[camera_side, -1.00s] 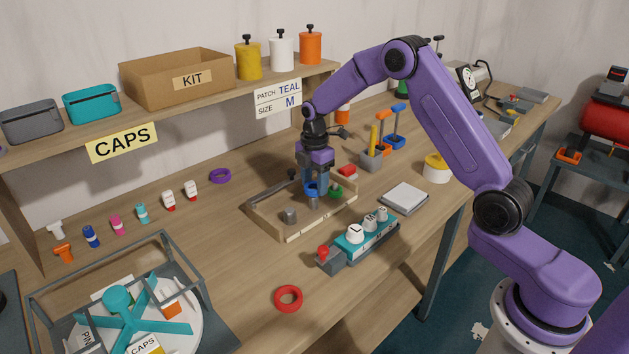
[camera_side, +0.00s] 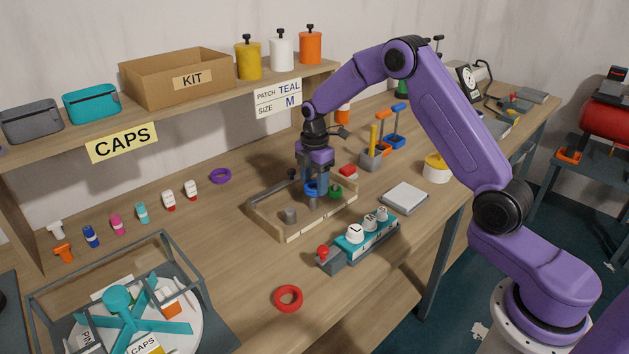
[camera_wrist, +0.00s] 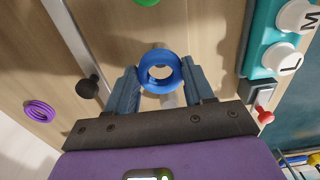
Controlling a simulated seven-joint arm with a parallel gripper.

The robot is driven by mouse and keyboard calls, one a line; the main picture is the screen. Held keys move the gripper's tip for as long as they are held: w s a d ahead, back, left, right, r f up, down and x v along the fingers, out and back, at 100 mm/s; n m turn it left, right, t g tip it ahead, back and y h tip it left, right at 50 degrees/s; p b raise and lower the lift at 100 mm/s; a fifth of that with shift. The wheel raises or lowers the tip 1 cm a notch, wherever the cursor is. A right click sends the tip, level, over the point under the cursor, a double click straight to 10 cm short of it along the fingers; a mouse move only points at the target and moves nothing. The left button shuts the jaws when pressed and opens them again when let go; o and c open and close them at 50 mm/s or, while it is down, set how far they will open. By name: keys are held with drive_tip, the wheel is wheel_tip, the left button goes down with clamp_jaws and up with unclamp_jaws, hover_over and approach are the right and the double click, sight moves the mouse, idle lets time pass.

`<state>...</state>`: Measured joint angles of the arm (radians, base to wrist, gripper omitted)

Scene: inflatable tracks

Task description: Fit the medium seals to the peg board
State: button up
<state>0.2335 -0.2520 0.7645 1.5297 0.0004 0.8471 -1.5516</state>
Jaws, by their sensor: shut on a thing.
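My gripper (camera_side: 313,185) is shut on a blue seal (camera_side: 311,188), a ring held low over the wooden peg board (camera_side: 308,233). In the wrist view the blue seal (camera_wrist: 161,72) sits between the fingertips (camera_wrist: 160,80), with a pale peg partly visible behind it. I cannot tell whether the ring is around a peg. A green seal (camera_side: 335,191) is on the board just right of the gripper. A short grey peg (camera_side: 290,215) stands bare at the board's front left. A purple seal (camera_side: 220,175) and a red seal (camera_side: 288,298) lie on the table outside the board.
A grey pad (camera_side: 404,198) lies to the right. A wire-framed turntable (camera_side: 185,262) is front left.

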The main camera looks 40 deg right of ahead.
sight(315, 195)
drive_tip(key=shift+f, duration=2.6)
drive_tip(key=o, duration=1.1)
drive_tip(key=shift+r, duration=0.1)
wheel_tip(315, 195, up, 17)
drive_tip(key=shift+r, duration=0.15)
